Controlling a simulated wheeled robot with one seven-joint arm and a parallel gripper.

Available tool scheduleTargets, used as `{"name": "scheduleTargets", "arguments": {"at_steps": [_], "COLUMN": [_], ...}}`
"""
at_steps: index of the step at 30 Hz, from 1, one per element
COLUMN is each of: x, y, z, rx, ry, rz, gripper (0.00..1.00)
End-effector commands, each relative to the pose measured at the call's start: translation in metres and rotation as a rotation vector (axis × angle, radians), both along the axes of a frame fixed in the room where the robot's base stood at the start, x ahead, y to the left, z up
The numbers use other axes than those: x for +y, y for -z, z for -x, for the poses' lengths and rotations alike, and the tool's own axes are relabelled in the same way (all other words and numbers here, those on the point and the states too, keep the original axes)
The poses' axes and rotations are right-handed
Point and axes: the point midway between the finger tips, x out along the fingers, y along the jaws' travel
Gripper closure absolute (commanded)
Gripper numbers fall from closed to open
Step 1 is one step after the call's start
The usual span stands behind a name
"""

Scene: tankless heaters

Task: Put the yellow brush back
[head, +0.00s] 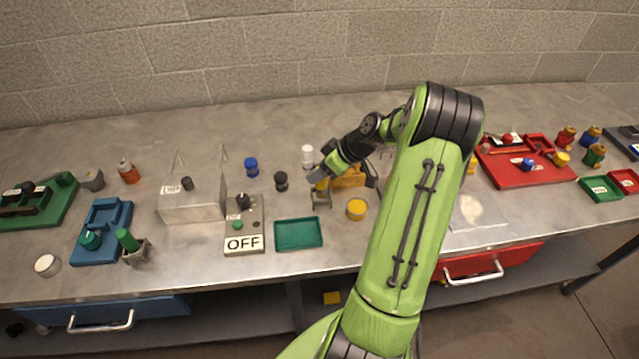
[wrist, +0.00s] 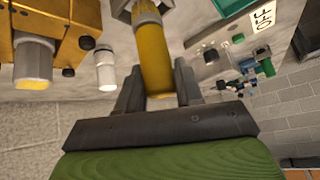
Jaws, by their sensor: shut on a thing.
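The yellow brush (wrist: 153,58) is a yellow cylindrical handle between the two fingers of my gripper (wrist: 158,84) in the wrist view. My gripper is shut on it. In the head view, a small part of the yellow brush (head: 321,185) shows below my gripper (head: 319,177). A small grey holder (head: 321,201) is directly under it on the bench. The brush's far end meets the holder in the wrist view (wrist: 122,8); I cannot tell how deep it sits inside.
A yellow block fixture (head: 348,178) stands just right of the gripper, and a yellow round jar (head: 356,209) is near it. A white bottle (head: 307,155) stands behind. A green tray (head: 298,234) and a grey OFF switch box (head: 243,225) lie to the left. A green brush (head: 127,240) stands farther left.

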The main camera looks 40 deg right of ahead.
Motion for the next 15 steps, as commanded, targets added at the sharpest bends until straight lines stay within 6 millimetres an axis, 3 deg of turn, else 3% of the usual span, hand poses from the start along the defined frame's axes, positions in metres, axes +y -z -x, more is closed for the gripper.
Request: {"name": "scheduleTargets", "arguments": {"at_steps": [5,14,15], "x": [0.001,0.000,0.000], "y": [0.030,0.033,0.033], "z": [0.000,0.000,0.000], "rx": [0.002,0.001,0.001], "ry": [-0.001,-0.001,0.000], "rz": [-0.002,0.001,0.000], "gripper": [1.00,1.00,0.62]}}
